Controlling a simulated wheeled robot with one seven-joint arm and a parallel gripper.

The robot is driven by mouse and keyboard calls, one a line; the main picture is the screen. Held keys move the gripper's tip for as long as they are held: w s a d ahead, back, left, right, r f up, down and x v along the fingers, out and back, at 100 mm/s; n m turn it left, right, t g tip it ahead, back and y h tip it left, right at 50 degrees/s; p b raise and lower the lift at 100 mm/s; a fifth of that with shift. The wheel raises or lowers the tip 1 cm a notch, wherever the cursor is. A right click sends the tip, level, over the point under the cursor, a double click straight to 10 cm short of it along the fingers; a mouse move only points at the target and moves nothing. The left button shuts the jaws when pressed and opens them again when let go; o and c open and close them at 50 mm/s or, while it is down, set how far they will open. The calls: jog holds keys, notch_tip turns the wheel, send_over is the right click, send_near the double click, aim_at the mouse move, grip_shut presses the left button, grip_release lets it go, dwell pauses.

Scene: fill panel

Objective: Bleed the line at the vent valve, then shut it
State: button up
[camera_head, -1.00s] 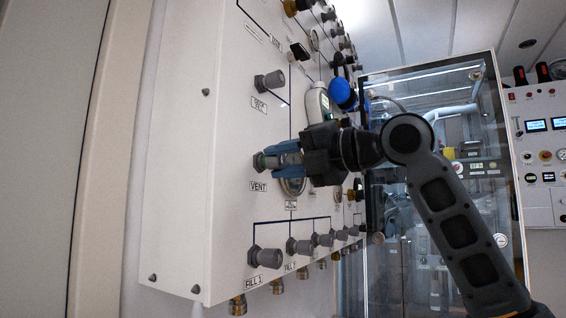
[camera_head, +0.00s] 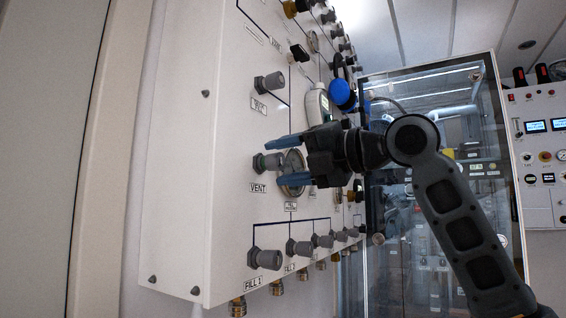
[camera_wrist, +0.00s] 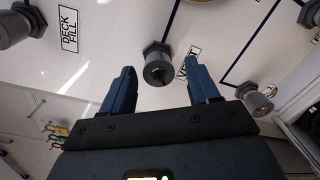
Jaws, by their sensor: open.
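The vent valve (camera_head: 268,162) is a grey knob on the white panel, above the label VENT (camera_head: 258,188). My gripper (camera_head: 280,158) is open, with blue fingers spread above and below the knob. The fingers (camera_wrist: 160,88) do not touch the knob in the wrist view. A round gauge (camera_head: 292,172) is partly hidden behind my gripper.
Other grey knobs sit close by: one above (camera_head: 270,81) and the FILL 1 knob (camera_head: 266,258) below, with several in a row beside it. A glass-fronted cabinet (camera_head: 430,200) is behind my arm.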

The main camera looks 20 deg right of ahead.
jog(key=v, duration=0.7)
jog(key=shift+p, duration=0.3)
jog(key=shift+f, duration=0.1)
dwell(1.1)
